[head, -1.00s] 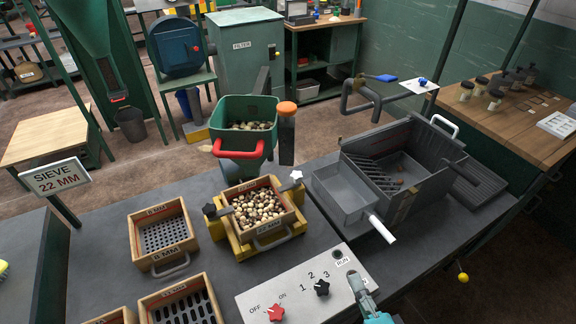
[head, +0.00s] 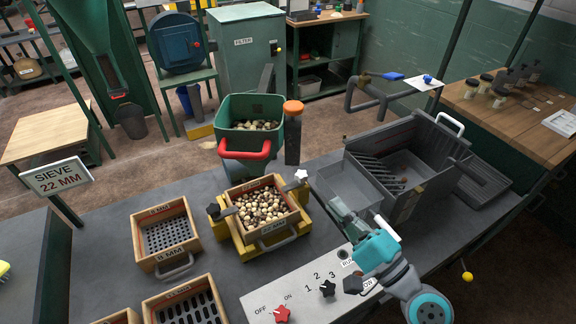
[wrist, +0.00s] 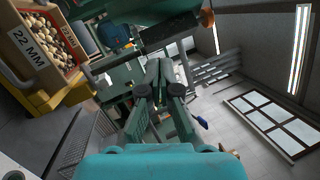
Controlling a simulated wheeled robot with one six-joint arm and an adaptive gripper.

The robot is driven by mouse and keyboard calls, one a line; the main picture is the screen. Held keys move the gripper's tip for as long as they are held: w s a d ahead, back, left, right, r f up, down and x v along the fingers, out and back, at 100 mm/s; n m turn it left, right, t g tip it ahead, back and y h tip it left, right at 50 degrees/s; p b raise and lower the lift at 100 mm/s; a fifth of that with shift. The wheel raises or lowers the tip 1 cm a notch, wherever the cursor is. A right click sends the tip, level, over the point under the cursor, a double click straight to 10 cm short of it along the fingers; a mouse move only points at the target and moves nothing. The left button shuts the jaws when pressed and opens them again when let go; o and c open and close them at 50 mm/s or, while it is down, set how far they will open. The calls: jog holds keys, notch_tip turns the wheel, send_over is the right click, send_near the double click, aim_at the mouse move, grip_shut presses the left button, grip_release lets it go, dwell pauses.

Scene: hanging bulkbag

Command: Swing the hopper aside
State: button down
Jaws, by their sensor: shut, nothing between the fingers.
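The green hopper (head: 262,108) holds brown and pale nuts or pebbles. It hangs over the back of the sieve station, with its red handle (head: 246,152) facing me. Below and in front of it, a wooden 22 mm sieve (head: 262,205) full of the same pieces sits in a yellow frame (head: 236,232). The sieve also shows in the wrist view (wrist: 35,50). My gripper (head: 338,208) is shut and empty, right of the sieve and well away from the red handle. Its fingers show in the wrist view (wrist: 164,85).
A grey tray (head: 322,180) and a dark slotted bin (head: 400,165) stand right of the sieve. An orange-capped tube (head: 292,135) stands beside the hopper. A control panel (head: 300,290) with knobs is in front. Other sieves (head: 163,236) lie left.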

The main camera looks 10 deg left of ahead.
jog(key=s+a+x, duration=0.2)
jog(key=x, duration=1)
jog(key=shift+w+a+r, duration=0.2)
jog(key=shift+r, duration=0.3)
